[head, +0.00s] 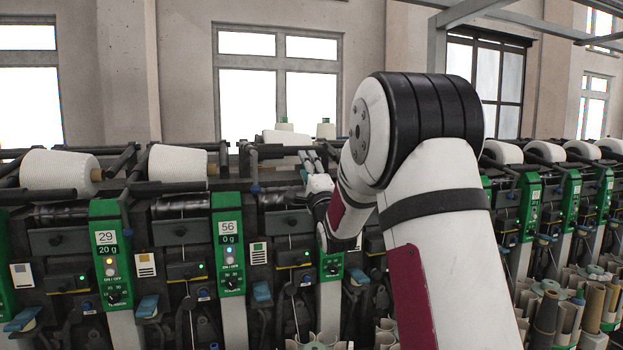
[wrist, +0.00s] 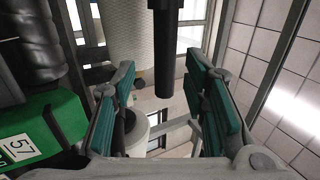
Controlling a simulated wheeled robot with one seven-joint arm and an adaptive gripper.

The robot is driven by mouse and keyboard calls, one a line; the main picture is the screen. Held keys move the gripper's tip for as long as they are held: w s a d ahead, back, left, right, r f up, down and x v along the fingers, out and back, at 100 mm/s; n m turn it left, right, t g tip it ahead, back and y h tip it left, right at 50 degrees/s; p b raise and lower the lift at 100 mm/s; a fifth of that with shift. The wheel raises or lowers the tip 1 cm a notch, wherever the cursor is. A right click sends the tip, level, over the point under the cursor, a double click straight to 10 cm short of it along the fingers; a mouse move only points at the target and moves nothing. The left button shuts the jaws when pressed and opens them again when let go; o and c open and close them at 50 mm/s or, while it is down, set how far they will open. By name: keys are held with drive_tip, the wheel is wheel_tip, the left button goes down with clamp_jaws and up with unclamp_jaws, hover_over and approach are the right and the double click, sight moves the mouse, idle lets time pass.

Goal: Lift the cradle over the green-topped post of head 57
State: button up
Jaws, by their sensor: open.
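The green-topped post of head 57 (wrist: 62,122) is at the lower left of the wrist view, its white "57" label partly cut off. In the head view my arm hides most of this post (head: 331,266). A black bar, which looks like the cradle's handle (wrist: 168,40), comes down from the top of the wrist view. My gripper (wrist: 160,100) is open, with one teal-padded finger on each side of the bar's line. The bar's end shows between the pads, and I see no contact. In the head view my gripper (head: 311,160) is small and partly hidden behind my wrist.
A white yarn package (wrist: 138,35) is left of the bar, near a black ribbed drum (wrist: 35,45). Post 56 (head: 228,245) and post 29 (head: 107,250) stand to the left, with yarn packages (head: 60,170) above. More heads (head: 530,205) line the right.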

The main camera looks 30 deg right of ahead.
drive_tip(key=v, duration=0.5)
idle(1.2)
drive_tip(key=s+a+f+n+g+y, duration=0.35)
drive_tip(key=s+a+n+g, duration=0.55)
drive_tip(key=a, duration=0.4)
drive_tip(key=s+a+f+n+g+y, duration=0.1)
drive_tip(key=s+a+f+n+g, duration=0.1)
drive_tip(key=s, duration=0.7)
drive_tip(key=s+a+f+n+g+y, duration=0.1)
drive_tip(key=s+a+f+n+g, duration=0.2)
drive_tip(key=s, duration=0.7)
drive_tip(key=s+a+f+n+g+y, duration=0.1)
drive_tip(key=s+a+f+n+g, duration=0.2)
drive_tip(key=s, duration=0.7)
wheel_tip(320, 180, down, 4)
drive_tip(key=a+n, duration=0.2)
drive_tip(key=n, duration=0.2)
drive_tip(key=shift+a, duration=0.4)
